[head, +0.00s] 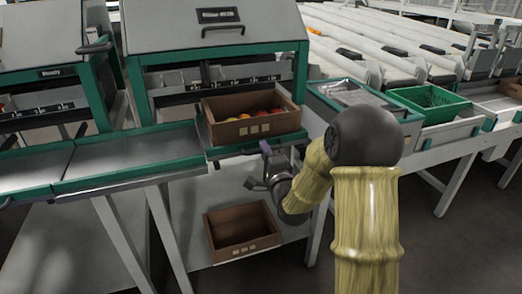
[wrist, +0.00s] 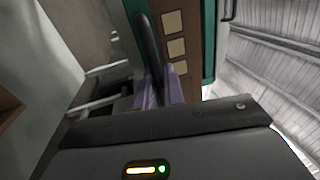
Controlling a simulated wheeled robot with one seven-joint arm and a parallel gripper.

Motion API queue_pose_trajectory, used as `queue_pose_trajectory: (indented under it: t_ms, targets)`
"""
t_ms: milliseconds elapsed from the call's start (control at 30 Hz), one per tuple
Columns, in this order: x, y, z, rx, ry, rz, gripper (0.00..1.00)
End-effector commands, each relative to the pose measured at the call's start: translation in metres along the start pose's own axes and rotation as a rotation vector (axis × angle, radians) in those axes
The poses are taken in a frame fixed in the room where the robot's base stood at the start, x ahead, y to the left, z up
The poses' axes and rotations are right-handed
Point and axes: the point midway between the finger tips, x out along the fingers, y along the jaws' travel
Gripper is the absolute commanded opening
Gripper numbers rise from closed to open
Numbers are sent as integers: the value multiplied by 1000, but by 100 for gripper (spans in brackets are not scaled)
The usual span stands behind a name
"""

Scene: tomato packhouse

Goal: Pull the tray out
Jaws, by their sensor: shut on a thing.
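The tray (head: 235,149) is a green-edged pull-out under the middle machine, and a brown carton of tomatoes (head: 225,132) stands on it. My gripper (head: 267,152) is at the tray's front edge, below the carton. In the wrist view my gripper's purple fingers (wrist: 164,92) are shut on a dark curved handle (wrist: 149,42), which appears to be the tray's. The carton's face with pale squares and a green edge (wrist: 208,42) show beyond the fingers. The handle's fixing to the tray is hidden.
An empty brown carton (head: 242,252) stands on the low shelf below. A long metal tray with green edges (head: 130,160) is at the left. A green crate (head: 430,99) sits on the bench at right, beside white roller conveyors (head: 375,35).

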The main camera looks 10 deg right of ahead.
Motion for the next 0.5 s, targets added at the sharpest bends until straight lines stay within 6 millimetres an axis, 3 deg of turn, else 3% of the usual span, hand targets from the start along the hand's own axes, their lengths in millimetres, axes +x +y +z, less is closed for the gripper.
queue_pose_trajectory:
  t_ms: [500]
  targets:
    - [-8, 0, -1, 2, -6, 4, 0]
